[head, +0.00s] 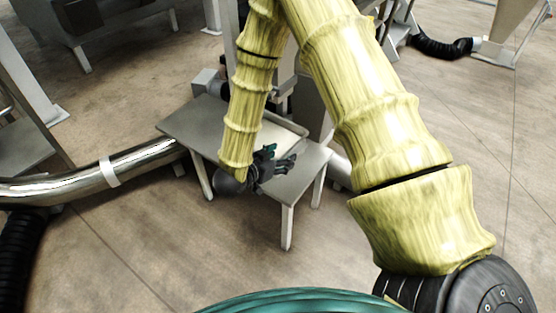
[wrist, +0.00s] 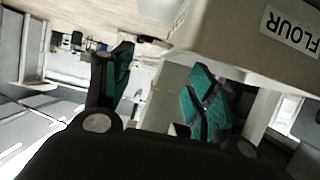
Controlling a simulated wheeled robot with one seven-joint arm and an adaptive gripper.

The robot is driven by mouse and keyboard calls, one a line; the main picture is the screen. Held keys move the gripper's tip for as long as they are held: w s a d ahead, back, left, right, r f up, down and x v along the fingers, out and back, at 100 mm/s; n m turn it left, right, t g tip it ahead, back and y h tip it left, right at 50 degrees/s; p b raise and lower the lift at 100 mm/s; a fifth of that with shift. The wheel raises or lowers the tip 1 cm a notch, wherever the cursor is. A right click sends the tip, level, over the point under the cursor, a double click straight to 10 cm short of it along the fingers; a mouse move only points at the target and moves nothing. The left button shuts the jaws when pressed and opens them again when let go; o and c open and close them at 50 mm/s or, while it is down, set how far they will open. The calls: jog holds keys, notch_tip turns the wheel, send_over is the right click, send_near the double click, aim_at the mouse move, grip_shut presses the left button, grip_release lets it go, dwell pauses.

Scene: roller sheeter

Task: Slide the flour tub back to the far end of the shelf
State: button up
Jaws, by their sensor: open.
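The flour tub (wrist: 235,42) is a pale beige-grey box with a white FLOUR label, upside down in the wrist view. It fills the upper right, partly cut off by the frame edge. My gripper (wrist: 158,78) is open, with teal-padded fingers spread and nothing between them. The right finger overlaps the tub's lower edge in the picture; I cannot tell whether they touch. In the head view my gripper (head: 280,162) is low over the right part of a grey metal table (head: 190,125). I cannot pick out the tub or a separate shelf there.
A shiny metal pipe (head: 70,186) runs in from the left toward the table. A grey upright column stands behind the table (head: 312,105). A black corrugated hose (head: 440,47) lies at the back right. The floor in front of the table is clear.

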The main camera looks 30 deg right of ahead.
aim_at(297, 149)
jog(key=shift+w+a, duration=0.1)
jog(key=shift+b+x, duration=1.2)
jog(key=shift+x, duration=4.25)
jog(key=shift+r, duration=0.1)
grip_shut()
